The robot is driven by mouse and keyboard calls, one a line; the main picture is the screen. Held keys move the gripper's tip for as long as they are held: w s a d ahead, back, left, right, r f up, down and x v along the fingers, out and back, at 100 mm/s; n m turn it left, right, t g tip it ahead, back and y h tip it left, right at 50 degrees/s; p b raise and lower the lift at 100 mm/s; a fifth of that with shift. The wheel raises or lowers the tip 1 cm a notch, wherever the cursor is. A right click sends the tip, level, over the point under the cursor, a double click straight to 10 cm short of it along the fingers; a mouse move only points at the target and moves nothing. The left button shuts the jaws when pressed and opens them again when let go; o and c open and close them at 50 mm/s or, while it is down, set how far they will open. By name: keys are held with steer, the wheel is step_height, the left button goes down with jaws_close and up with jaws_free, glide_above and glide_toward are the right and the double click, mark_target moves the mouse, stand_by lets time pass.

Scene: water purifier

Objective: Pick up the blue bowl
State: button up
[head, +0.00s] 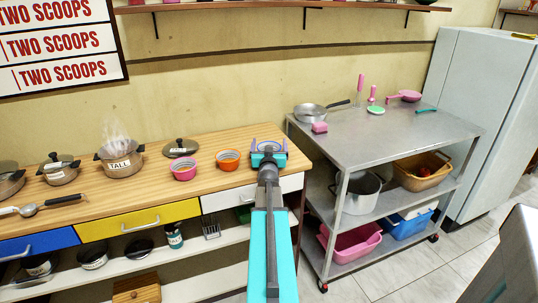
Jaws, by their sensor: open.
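The blue bowl (268,145) is mostly hidden behind my gripper at the right end of the wooden counter. Only a bit of its pale inside and bluish rim seems to show. My gripper (268,154) is open at the bowl, reaching over the counter from the front. Whether its fingers touch the bowl or straddle its rim cannot be made out. An orange bowl (229,159) stands just left of it, and a pink bowl (183,169) stands farther left. Both are apart from my gripper.
The wooden counter (215,186) also holds a lid (180,147), a steaming pot (119,158) and other pots to the left. A metal cart (370,145) with a pan (318,113) and pink utensils stands to the right. The wall is close behind the counter.

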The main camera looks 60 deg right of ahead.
stand_by(0.5)
steer(key=c, duration=1.2)
steer(key=shift+o, duration=0.2)
steer(key=shift+r, duration=0.25)
steer(key=shift+r+p, duration=0.85)
steer(key=shift+r, duration=0.85)
steer(key=shift+s+a+f, duration=0.15)
steer(key=shift+s+a, duration=0.1)
steer(key=shift+a, duration=0.05)
steer(key=shift+s+d+r+b+v, duration=0.1)
steer(key=shift+s+r+b+v, duration=0.1)
steer(key=shift+v, duration=1.05)
steer(key=shift+s+d+r+b+v, duration=0.1)
steer(key=shift+b+v, duration=0.1)
steer(key=shift+v, duration=1.05)
steer(key=shift+s+d+r+b+v, duration=0.1)
steer(key=shift+s+b+v, duration=0.1)
steer(key=shift+v, duration=1.05)
steer(key=shift+p, duration=0.65)
steer(key=p, duration=0.4)
steer(key=shift+s+a+r, duration=0.1)
steer(key=shift+s+a, duration=0.15)
steer(key=shift+s, duration=0.05)
steer(key=shift+p+v, duration=0.8)
steer(key=shift+p, duration=1.95)
